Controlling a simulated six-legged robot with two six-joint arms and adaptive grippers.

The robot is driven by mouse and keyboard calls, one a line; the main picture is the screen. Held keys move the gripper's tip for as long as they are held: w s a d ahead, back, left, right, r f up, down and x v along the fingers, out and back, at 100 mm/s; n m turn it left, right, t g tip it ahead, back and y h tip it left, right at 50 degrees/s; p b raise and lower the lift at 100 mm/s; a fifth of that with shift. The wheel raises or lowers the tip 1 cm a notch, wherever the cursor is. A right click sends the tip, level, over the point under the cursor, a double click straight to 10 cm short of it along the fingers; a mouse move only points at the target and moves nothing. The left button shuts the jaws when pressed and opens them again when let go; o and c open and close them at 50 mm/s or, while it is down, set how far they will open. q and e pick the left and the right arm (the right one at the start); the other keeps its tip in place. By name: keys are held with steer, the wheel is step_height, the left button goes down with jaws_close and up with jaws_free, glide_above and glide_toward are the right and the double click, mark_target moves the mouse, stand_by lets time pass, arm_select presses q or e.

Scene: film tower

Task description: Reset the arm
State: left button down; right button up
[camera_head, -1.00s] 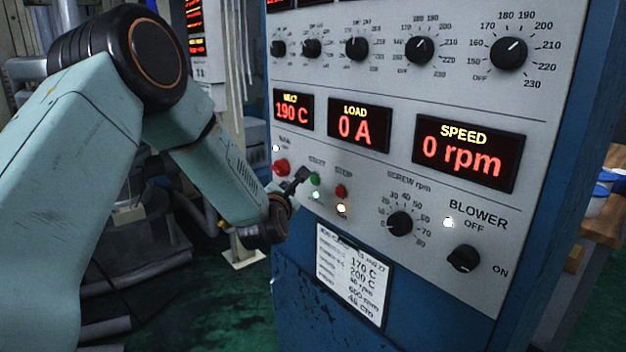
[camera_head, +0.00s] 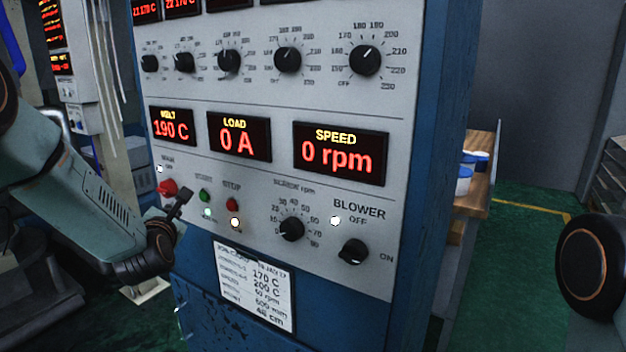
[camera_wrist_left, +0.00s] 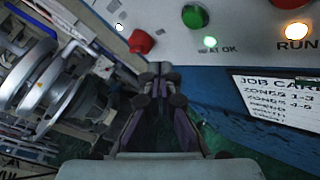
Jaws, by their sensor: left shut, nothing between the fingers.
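My left arm comes in from the left in the head view. Its gripper (camera_head: 183,196) is shut and empty, just in front of the lower left of the control panel (camera_head: 330,110), near the red main knob (camera_head: 167,187) and the green start button (camera_head: 204,196). In the left wrist view the closed fingers (camera_wrist_left: 162,72) point at the panel's lower edge, below the green button (camera_wrist_left: 194,16) and right of the red knob (camera_wrist_left: 141,41). I cannot tell any contact. My right gripper is not in view; a round dark joint of mine (camera_head: 590,265) shows at the right edge.
The blue cabinet (camera_head: 432,160) carries dials, displays, a screw speed knob (camera_head: 292,228), a blower knob (camera_head: 353,251) and a job card (camera_head: 252,283). A wooden bench (camera_head: 478,190) with blue-lidded tubs (camera_head: 464,181) stands behind at right. Green floor (camera_head: 515,270) is open there.

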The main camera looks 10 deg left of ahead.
arm_select(q)
steer(key=s+d+f+m+g+h, duration=0.3)
steer(key=s+d+f+m, duration=0.35)
steer(key=f+m, duration=0.45)
steer(key=s+d+f+m+g+h, duration=0.25)
steer(key=s+d+f+m, duration=0.25)
steer(key=s+f+m, duration=0.55)
steer(key=s+d+f+m+g, duration=0.2)
steer(key=s+f+m+g, duration=0.1)
steer(key=s, duration=0.6)
steer(key=s+d+f+m+g, duration=0.2)
steer(key=s+f+m+g, duration=0.1)
steer(key=s, duration=0.7)
steer(key=s+d+f+m+g, duration=0.3)
steer(key=s+f+m, duration=0.2)
steer(key=s, duration=0.5)
steer(key=shift+s+f+h, duration=0.25)
steer(key=shift+f+h, duration=0.2)
steer(key=shift+f, duration=0.05)
steer(key=shift+g, duration=0.25)
